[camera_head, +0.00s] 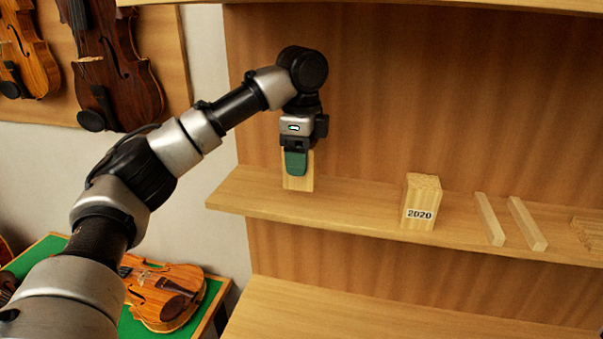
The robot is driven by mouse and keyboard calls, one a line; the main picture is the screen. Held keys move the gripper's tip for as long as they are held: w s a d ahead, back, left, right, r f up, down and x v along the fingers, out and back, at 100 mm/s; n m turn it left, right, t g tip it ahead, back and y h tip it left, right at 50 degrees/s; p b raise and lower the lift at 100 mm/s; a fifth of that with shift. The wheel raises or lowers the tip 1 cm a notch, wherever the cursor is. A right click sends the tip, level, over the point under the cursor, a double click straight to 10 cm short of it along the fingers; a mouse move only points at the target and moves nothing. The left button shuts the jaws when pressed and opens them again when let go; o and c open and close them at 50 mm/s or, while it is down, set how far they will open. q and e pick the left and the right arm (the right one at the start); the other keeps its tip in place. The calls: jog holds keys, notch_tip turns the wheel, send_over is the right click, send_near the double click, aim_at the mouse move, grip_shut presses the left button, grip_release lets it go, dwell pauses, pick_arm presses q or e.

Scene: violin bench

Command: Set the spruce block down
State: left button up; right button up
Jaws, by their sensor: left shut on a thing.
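My left gripper (296,163) points down at the left end of the wooden shelf (350,207), its green fingers closed on a pale spruce block (298,183). The block is upright, and its upper part is partly hidden by the fingers. Its lower end shows against the shelf board; I cannot tell whether it touches the board. A second pale block (421,202) marked "2020" stands on the shelf to the right, apart from the gripper. My right gripper is not in view.
Two thin wooden strips (489,219) (527,223) lie on the shelf further right, with another wooden piece (589,233) at the right edge. The shelf is clear between the held block and the "2020" block. Violins hang on the left wall, and one violin (165,293) lies on a green surface below.

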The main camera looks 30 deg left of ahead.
aim_at(301, 179)
pick_arm(q)
notch_tip(301, 179, down, 4)
jog(key=p, duration=0.2)
jog(key=shift+p, duration=0.4)
jog(key=shift+w+a+f, duration=0.1)
jog(key=shift+f, duration=0.45)
jog(key=o, duration=1)
jog(key=shift+f, duration=0.15)
